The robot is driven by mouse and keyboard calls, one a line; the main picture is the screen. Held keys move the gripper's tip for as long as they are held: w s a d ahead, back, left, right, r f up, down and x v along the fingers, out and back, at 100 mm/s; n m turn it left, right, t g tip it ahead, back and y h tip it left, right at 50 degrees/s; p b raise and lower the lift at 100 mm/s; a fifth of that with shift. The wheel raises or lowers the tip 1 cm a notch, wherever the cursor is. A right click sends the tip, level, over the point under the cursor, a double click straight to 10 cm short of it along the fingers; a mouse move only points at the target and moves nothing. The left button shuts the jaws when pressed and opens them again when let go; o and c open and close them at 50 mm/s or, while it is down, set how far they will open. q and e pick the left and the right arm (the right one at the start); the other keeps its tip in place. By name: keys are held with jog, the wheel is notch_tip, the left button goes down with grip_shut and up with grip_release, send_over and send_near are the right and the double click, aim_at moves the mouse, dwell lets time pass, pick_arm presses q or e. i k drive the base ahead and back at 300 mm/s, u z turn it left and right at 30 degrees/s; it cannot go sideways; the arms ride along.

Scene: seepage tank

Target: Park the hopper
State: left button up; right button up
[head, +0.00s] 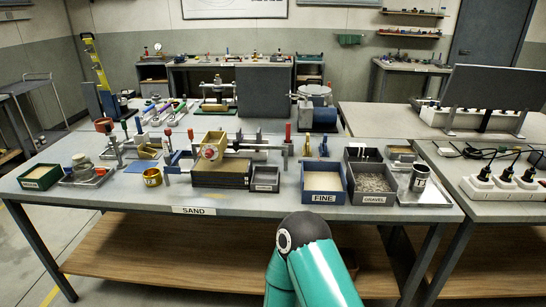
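A small tan box (213,138) with a round red-and-white knob on its front looks like the hopper. It sits over the left part of a long dark tray of sand (222,180) on the workbench, beside a horizontal rail (258,147) that runs right to a red-handled post (287,140). I cannot tell whether the box touches the rail. Neither of my grippers shows in the head view. Only a teal and black link of one of my arms rises at the bottom middle, in front of the bench.
A blue bin marked FINE (323,198) and a bin marked GRAVEL (373,199) stand right of the tray. A small grey bin (265,187) is between. The bench's front strip (120,200) is mostly clear.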

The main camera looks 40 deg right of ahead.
aim_at(217, 141)
jog(key=z, duration=0.1)
jog(key=k, duration=0.45)
jog(key=z, duration=0.8)
jog(key=i, duration=0.75)
jog(key=z, duration=0.1)
